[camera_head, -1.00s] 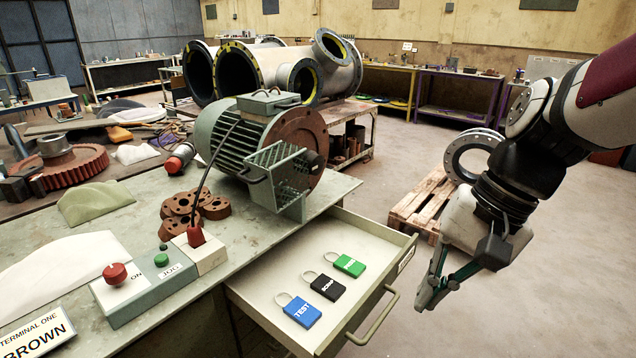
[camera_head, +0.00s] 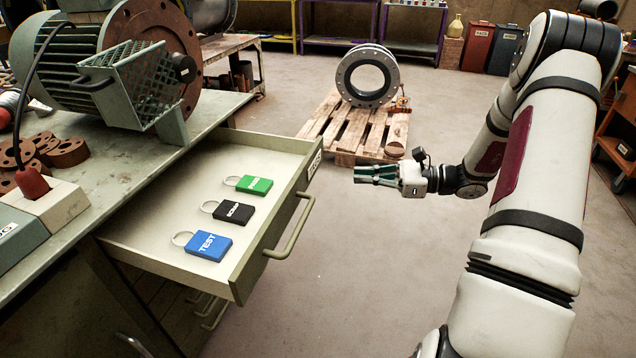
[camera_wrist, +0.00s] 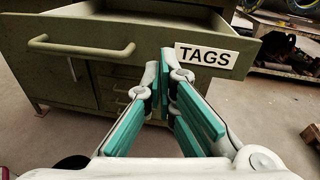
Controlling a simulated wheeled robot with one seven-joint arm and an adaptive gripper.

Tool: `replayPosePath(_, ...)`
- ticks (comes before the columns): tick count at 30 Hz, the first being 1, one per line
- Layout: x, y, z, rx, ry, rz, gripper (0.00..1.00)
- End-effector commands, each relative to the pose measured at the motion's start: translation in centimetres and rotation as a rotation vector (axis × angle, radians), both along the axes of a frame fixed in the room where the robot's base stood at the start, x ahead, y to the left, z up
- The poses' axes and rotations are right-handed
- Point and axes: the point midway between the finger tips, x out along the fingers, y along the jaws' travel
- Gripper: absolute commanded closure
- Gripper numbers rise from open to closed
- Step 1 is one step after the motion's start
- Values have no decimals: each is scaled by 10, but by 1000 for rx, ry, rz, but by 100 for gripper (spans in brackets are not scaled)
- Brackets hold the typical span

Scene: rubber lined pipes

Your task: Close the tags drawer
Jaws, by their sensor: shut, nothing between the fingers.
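The tags drawer (camera_head: 246,268) stands pulled out from the workbench. Its front carries a bar handle (camera_head: 292,226) and a label that reads TAGS in the wrist view (camera_wrist: 206,57). Inside lie a green tag (camera_head: 254,185), a black tag (camera_head: 234,212) and a blue tag marked TEST (camera_head: 208,246). My gripper (camera_head: 358,174) is shut and empty, to the right of the drawer front and apart from it, pointing left towards it. In the wrist view the closed fingers (camera_wrist: 166,58) point at the drawer front, between the handle and the label.
The green workbench (camera_head: 122,152) carries a motor (camera_head: 78,75) and several rusty flanged parts (camera_head: 66,152). More drawers show below the open one. A wooden pallet (camera_head: 345,132) with a flanged ring (camera_head: 367,76) stands behind my gripper. The floor right of the drawer is clear.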

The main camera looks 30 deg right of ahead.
Motion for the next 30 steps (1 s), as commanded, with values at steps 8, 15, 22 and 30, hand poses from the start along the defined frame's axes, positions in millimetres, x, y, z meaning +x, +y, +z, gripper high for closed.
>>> replayPosePath(8,5,-36,-37,122,-1,-131,100)
replayPosePath(15,25,-15,-37,122,-2,-128,100)
replayPosePath(22,57,18,-37,122,-1,-126,100)
replayPosePath(30,90,49,-37,121,0,-128,100)
